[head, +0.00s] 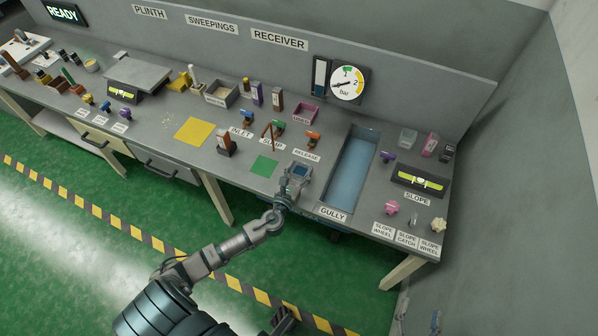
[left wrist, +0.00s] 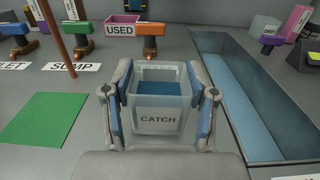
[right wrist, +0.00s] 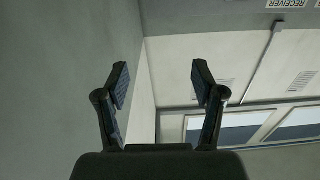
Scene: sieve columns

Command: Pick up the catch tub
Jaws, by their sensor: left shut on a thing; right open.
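The catch tub (left wrist: 159,119) is a small pale, see-through box with a "CATCH" label and blue liquid inside. My left gripper (left wrist: 160,105) is shut on it, one finger against each side, and the tub is upright. In the head view the left gripper (head: 291,183) holds the tub (head: 301,171) at the bench front, between the green square and the gully. I cannot tell whether the tub touches the bench. My right gripper (right wrist: 158,85) is open and empty, facing the wall and ceiling.
The gully (left wrist: 255,85), a sunken blue trough, lies just right of the tub. A green square (left wrist: 46,120) lies to the left. An upright brown rod (left wrist: 55,35) is behind left.

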